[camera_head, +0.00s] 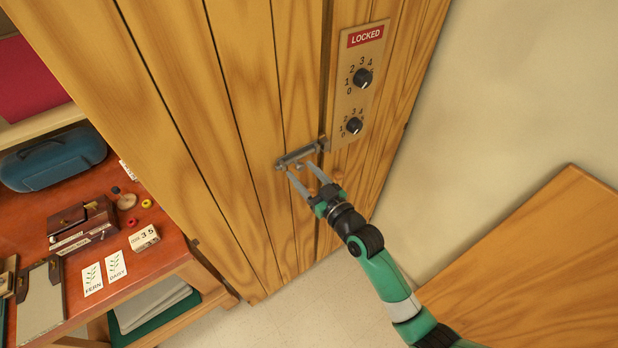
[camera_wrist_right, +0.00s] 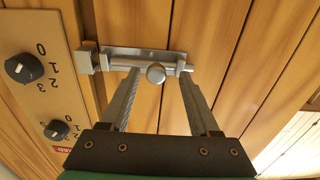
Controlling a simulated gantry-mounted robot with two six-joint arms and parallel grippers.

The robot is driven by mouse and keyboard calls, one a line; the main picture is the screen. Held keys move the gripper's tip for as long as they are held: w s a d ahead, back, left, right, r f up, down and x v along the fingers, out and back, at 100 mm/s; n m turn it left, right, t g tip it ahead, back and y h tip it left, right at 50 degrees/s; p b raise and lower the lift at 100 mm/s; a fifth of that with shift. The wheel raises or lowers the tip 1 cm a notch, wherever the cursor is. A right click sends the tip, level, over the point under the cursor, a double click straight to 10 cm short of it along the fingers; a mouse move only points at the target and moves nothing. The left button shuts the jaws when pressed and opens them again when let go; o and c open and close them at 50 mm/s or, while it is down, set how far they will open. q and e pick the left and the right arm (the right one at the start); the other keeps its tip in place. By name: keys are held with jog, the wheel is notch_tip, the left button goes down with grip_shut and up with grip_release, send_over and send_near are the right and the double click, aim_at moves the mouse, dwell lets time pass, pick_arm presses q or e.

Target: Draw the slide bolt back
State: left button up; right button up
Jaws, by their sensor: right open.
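The grey metal slide bolt (camera_head: 298,156) is mounted across the wooden plank door, with its small keeper (camera_head: 323,143) at its right end beside the dial panel. In the right wrist view, the bolt's round knob (camera_wrist_right: 155,73) stands out from its plate (camera_wrist_right: 140,53), and the keeper (camera_wrist_right: 87,58) is at the left. My right gripper (camera_head: 300,168) is open in front of the bolt. In its wrist view the two fingers (camera_wrist_right: 158,80) lie on either side of the knob, with gaps; whether they touch the bolt is unclear. My left gripper is out of view.
A panel (camera_head: 350,95) with two black dials and a red LOCKED sign (camera_head: 365,35) is right of the bolt. A red-brown desk (camera_head: 110,245) with cards, a box and small items stands at left. A wooden surface (camera_head: 540,270) is at lower right.

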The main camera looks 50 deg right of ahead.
jog(key=s+a, duration=0.2)
jog(key=s, duration=0.9)
jog(key=shift+s, duration=0.15)
jog(key=shift+a, duration=0.2)
